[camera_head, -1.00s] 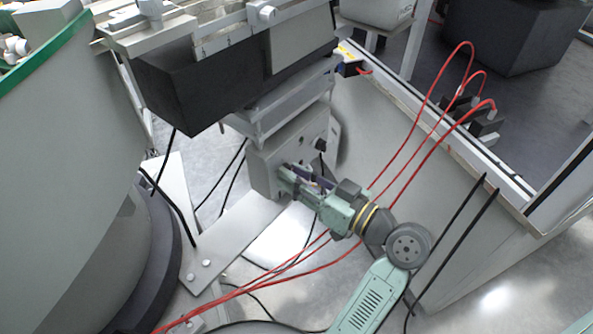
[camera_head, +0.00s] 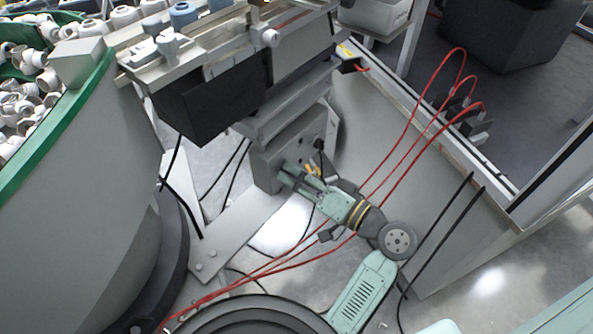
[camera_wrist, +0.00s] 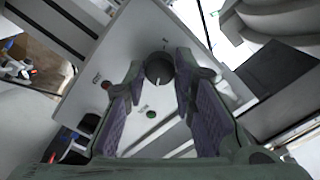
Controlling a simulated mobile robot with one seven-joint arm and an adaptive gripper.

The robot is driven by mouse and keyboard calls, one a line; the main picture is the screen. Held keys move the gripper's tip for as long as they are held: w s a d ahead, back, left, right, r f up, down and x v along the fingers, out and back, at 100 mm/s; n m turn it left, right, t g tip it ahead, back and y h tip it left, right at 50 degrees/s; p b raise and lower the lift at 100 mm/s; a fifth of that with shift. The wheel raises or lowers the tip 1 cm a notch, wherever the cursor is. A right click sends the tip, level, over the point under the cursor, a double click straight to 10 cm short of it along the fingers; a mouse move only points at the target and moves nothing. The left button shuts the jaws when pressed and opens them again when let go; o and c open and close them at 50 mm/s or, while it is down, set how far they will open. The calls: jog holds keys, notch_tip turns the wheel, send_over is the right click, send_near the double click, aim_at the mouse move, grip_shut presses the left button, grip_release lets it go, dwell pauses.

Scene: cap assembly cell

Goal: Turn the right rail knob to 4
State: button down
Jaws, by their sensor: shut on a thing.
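A round black knob (camera_wrist: 159,68) with a white pointer line sits on the pale panel of a grey control box (camera_head: 296,138). My gripper (camera_head: 284,173) reaches the lower part of that box in the head view, where it hides the knob. In the wrist view its two purple-padded fingers stand on either side of the knob, shut on it. The pointer line shows toward the lower edge of the knob in that view. The scale marks around it are too small to read.
A red button (camera_wrist: 105,84) and a green button (camera_wrist: 151,114) sit on the same panel. Red cables (camera_head: 393,165) arch close behind my arm. A large feeder bowl (camera_head: 85,180) stands at left, and a pale cabinet wall (camera_head: 400,215) at right.

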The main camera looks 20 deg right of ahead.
dwell(0.4)
jog(key=c, duration=1.3)
grip_release()
jog(key=shift+c, duration=0.2)
jog(key=shift+s+d, duration=0.1)
jog(key=v, duration=1.2)
